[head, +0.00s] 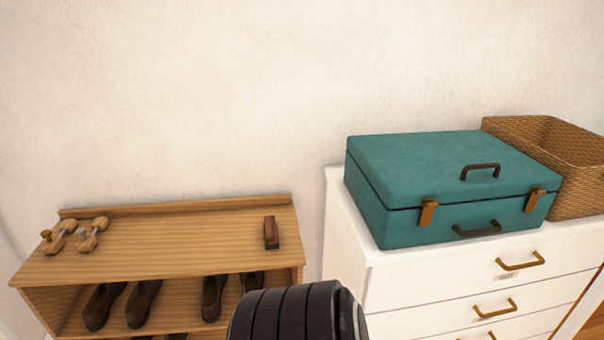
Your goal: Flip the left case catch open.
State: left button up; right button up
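A teal case (430,160) lies closed on top of the white drawer unit at the right. Its left catch (428,212), a brown-orange tab, sits on the front face across the lid seam and looks closed. A similar right catch (534,200) sits near the right front corner. A dark handle (478,230) is on the front between the catches, and another dark handle (480,171) is on the lid. Neither of my grippers is in view; only a dark ribbed part of mine shows at the bottom centre.
A wicker basket (559,150) stands directly right of the case on the white drawer unit (400,278). At left, a wooden shoe rack (180,235) bears wooden shoe trees (75,236) and a brush (271,232), with dark shoes (143,302) below. The wall is close behind.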

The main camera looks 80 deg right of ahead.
aim_at(428, 210)
jog(key=z, duration=3.5)
